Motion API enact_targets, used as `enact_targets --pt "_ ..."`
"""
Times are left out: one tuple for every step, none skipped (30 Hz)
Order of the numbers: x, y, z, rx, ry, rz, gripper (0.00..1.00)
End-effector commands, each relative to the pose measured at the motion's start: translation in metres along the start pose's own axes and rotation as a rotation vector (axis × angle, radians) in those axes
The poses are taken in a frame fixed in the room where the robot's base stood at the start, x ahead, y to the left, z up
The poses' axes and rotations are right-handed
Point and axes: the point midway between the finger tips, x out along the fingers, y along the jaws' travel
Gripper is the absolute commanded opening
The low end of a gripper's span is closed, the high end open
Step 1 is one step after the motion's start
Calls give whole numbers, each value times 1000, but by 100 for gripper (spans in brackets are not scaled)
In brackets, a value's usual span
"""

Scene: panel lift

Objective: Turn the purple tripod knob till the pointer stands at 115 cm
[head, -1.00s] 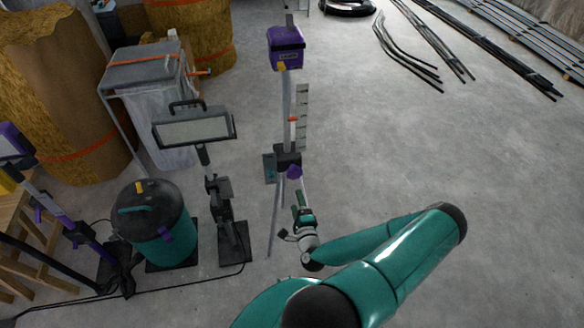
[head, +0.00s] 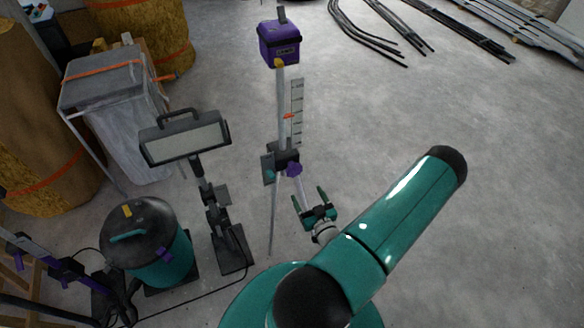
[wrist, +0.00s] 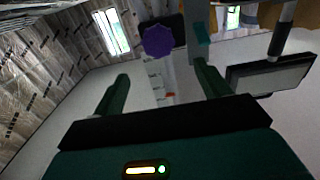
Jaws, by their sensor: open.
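The purple tripod knob (head: 294,170) sits on the right side of the dark clamp on the tripod. In the wrist view the knob (wrist: 158,42) is a lobed purple disc, seen face on beyond the fingertips. A pale scale (head: 297,112) stands beside the grey pole, and an orange-red pointer (head: 288,116) lies across it around mid-height. The scale's figures are too small to read. A purple box (head: 279,43) tops the tripod. My gripper (head: 310,195) is open and empty, below and slightly right of the knob, apart from it. Its fingers point up toward the knob.
A work lamp (head: 185,140) on a stand and a teal vacuum (head: 150,240) stand left of the tripod. A wrapped block on a frame (head: 120,95) is behind them. A cable runs along the floor. The floor to the right is clear up to the dark pipes (head: 375,35).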

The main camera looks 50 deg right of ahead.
Motion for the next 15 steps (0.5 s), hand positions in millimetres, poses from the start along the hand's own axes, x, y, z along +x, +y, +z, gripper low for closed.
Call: enact_targets --pt "5 1 0 0 3 -1 76" --pt "9 1 0 0 3 -1 76" --pt "14 2 0 0 2 -1 76" --pt "19 2 0 0 3 -1 76" --pt "25 2 -1 1 4 -1 76" --pt "32 3 0 1 2 -1 76" --pt "38 3 0 2 3 0 76" --pt "44 3 0 2 3 0 76" --pt "52 3 0 2 3 0 76" --pt "58 4 0 2 3 1 76" --pt "64 4 0 2 2 1 76" --pt "72 3 -1 3 4 1 76" --pt "78 3 -1 3 3 1 76" --pt "85 3 0 3 3 1 76" --pt "92 3 0 4 3 2 76"
